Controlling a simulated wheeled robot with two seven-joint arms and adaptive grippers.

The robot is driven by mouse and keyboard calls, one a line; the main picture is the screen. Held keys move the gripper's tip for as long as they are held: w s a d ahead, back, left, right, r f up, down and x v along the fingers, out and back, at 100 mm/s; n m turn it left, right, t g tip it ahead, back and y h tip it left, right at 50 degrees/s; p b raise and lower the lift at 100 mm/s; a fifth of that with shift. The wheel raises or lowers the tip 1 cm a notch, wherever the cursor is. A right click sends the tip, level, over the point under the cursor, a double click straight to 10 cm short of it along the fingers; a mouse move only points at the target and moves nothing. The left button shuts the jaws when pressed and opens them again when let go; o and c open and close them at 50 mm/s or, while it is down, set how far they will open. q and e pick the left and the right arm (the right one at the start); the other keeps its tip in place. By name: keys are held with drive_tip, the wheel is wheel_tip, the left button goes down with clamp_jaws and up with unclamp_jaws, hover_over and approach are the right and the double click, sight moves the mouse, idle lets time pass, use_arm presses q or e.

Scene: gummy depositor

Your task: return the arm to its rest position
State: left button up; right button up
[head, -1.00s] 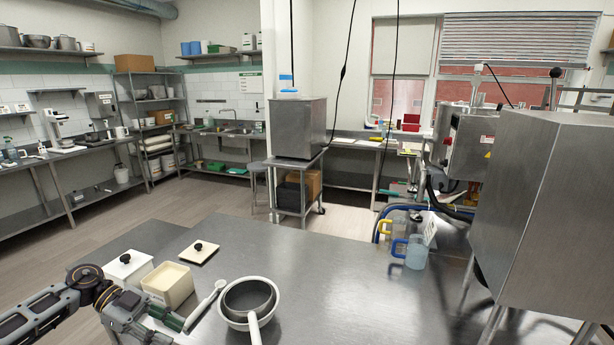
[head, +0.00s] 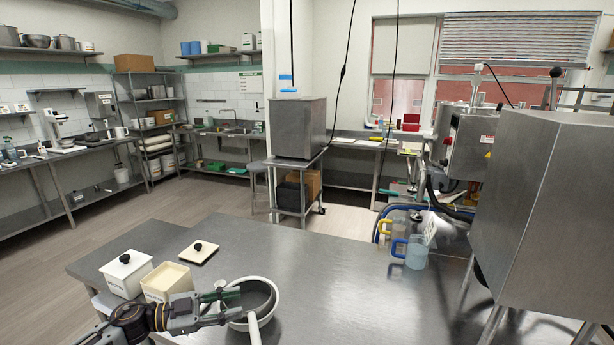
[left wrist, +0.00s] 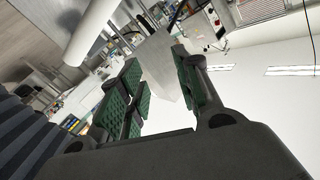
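My left arm comes in from the lower left of the head view. My right gripper is in neither view.
A lidded white container (head: 126,276), an open cream container (head: 166,280) and a loose lid (head: 198,252) are left of the bowl. Jugs (head: 415,254) and a steel machine (head: 545,205) stand at right. The steel table's middle (head: 325,265) is clear.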

use_arm(q)
drive_tip(key=w+d+n+t+y, duration=0.1)
drive_tip(key=w+n+t+y, duration=0.3)
drive_tip(key=n+t+y, duration=0.55)
drive_tip(key=s+a+f+n+g+y, duration=0.3)
drive_tip(key=s+a+f+n+y, duration=0.2)
drive_tip(key=s+f+n+y, duration=0.45)
drive_tip(key=s+f+m+g+h, duration=0.1)
drive_tip(key=s+f+g, duration=0.3)
drive_tip(key=s, duration=0.5)
drive_tip(key=s+f+m+g+h, duration=0.2)
drive_tip(key=s+f+g, duration=0.25)
drive_tip(key=s, duration=0.35)
wheel_tip(320, 180, down, 32)
drive_tip(key=s+g, duration=0.1)
drive_tip(key=s, duration=0.2)
drive_tip(key=s+a+f+g, duration=0.1)
drive_tip(key=s+a+f, duration=0.2)
drive_tip(key=s+f, duration=1.7)
drive_tip(key=shift+s+a+g, duration=0.15)
drive_tip(key=shift+s+g, duration=0.15)
drive_tip(key=shift+s, duration=0.65)
